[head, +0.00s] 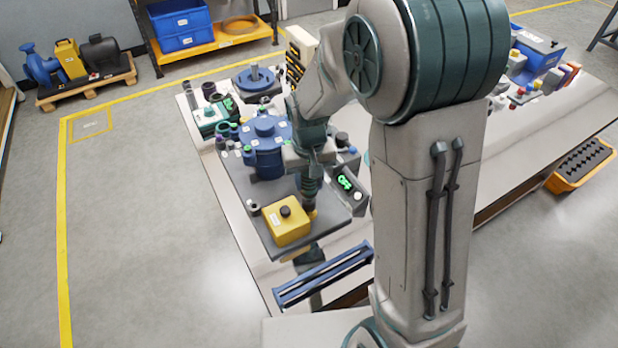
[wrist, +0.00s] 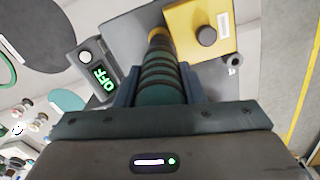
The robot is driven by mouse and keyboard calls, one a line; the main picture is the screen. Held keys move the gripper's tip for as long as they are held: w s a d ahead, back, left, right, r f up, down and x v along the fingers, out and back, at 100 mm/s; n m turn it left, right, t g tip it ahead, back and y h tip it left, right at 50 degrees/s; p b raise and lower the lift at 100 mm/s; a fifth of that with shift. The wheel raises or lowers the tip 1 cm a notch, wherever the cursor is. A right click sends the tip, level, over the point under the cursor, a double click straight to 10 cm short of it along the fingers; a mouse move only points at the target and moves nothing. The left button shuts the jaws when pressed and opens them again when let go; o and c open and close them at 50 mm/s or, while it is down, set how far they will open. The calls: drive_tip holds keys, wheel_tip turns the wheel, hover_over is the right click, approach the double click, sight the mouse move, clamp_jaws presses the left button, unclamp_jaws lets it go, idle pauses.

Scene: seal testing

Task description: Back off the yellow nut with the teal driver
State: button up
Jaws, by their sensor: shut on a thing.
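My gripper (head: 309,165) points down over the grey fixture plate. Its fingers (wrist: 160,90) are shut on the ribbed dark teal driver (wrist: 161,75), one on each side of the grip. The driver also shows in the head view (head: 310,188), roughly upright, with its dark lower end beside the yellow box (head: 288,228). A small patch of yellow shows by that end in the head view, but I cannot tell whether it is the yellow nut.
The yellow box with a black knob also shows in the wrist view (wrist: 198,30). A display box (wrist: 97,72) reads OFF in green. A blue flanged vessel (head: 266,150) stands behind the driver on the plate (head: 240,185). A blue rack (head: 322,273) lies at the table's front.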

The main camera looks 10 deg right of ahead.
drive_tip(key=shift+f+b, duration=0.8)
drive_tip(key=shift+f, duration=0.15)
idle(0.6)
drive_tip(key=shift+s+f, duration=0.15)
idle(1.1)
drive_tip(key=shift+r, duration=0.6)
idle(2.9)
drive_tip(key=shift+r+p, duration=0.2)
drive_tip(key=shift+p, duration=0.15)
wheel_tip(320, 180, up, 4)
drive_tip(key=p, duration=0.3)
drive_tip(key=shift+r, duration=0.25)
